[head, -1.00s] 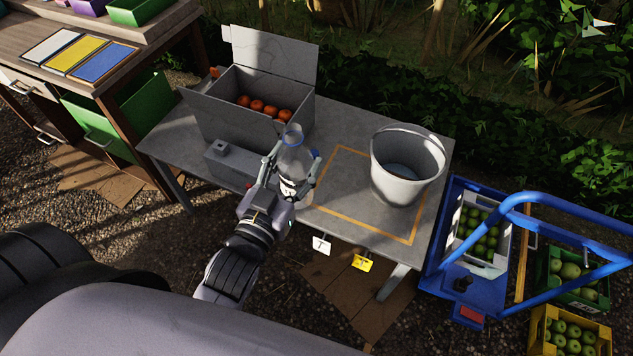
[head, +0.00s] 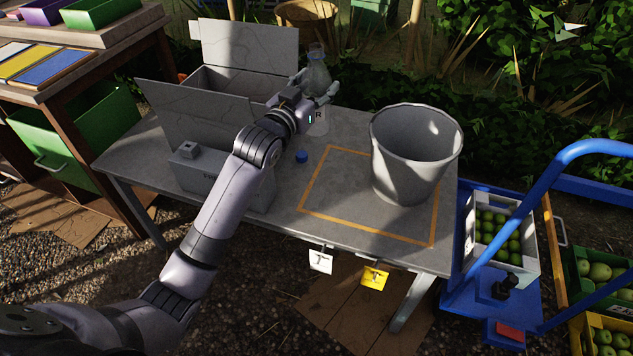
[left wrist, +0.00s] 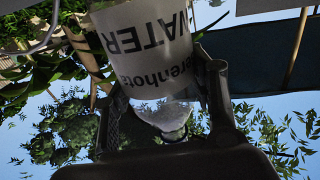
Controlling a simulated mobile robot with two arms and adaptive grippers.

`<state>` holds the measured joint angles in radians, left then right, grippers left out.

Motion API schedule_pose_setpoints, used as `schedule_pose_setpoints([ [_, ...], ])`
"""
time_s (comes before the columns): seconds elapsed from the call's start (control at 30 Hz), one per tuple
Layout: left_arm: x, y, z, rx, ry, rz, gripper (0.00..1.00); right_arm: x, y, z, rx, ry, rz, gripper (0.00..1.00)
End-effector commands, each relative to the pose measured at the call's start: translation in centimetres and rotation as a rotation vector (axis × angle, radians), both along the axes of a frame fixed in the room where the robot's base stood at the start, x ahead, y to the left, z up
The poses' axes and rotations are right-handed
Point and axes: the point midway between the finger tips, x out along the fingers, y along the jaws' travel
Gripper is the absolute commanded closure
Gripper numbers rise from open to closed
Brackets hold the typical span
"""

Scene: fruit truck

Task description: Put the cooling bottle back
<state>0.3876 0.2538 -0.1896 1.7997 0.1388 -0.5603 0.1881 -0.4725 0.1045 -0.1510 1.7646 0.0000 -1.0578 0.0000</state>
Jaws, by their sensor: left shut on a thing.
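The cooling bottle (head: 318,75) is clear with a white label and stands roughly upright in the head view, at the back of the grey table beside the open carton. My left gripper (head: 322,96) is shut around its middle and hides part of it. I cannot tell whether its base touches the table. In the left wrist view the bottle (left wrist: 140,45) fills the space between the fingers, its "WATER" lettering upside down. A small blue cap-like piece (head: 301,156) lies on the table in front of the bottle. My right gripper is not in view.
The open grey carton (head: 250,82) and a grey box (head: 215,178) stand on the left of the table (head: 340,225). A blue cart (head: 530,200) stands at right.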

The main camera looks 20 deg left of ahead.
Motion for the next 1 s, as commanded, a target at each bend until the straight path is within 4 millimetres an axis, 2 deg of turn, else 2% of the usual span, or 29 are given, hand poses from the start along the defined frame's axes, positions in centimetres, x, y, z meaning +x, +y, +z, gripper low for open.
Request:
schedule_pose_setpoints([
  [0.23, 0.0, 0.0, -6.6, -0.001, 0.008, 0.0, 0.87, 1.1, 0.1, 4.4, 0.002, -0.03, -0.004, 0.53],
  [0.5, -0.1, 0.0, -13.0, 0.001, 0.004, 0.0, 0.87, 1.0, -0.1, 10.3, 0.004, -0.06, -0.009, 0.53],
  [0.7, 0.0, 0.0, -15.5, -0.001, 0.002, -0.001, 0.87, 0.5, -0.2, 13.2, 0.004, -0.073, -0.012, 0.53],
  [0.83, -0.1, -0.1, -16.3, -0.001, 0.001, -0.001, 0.87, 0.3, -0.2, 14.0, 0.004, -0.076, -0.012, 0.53],
  [1.0, -0.1, -0.1, -18.8, 0.0, 0.004, 0.0, 0.87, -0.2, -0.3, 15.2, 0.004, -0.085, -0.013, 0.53],
])
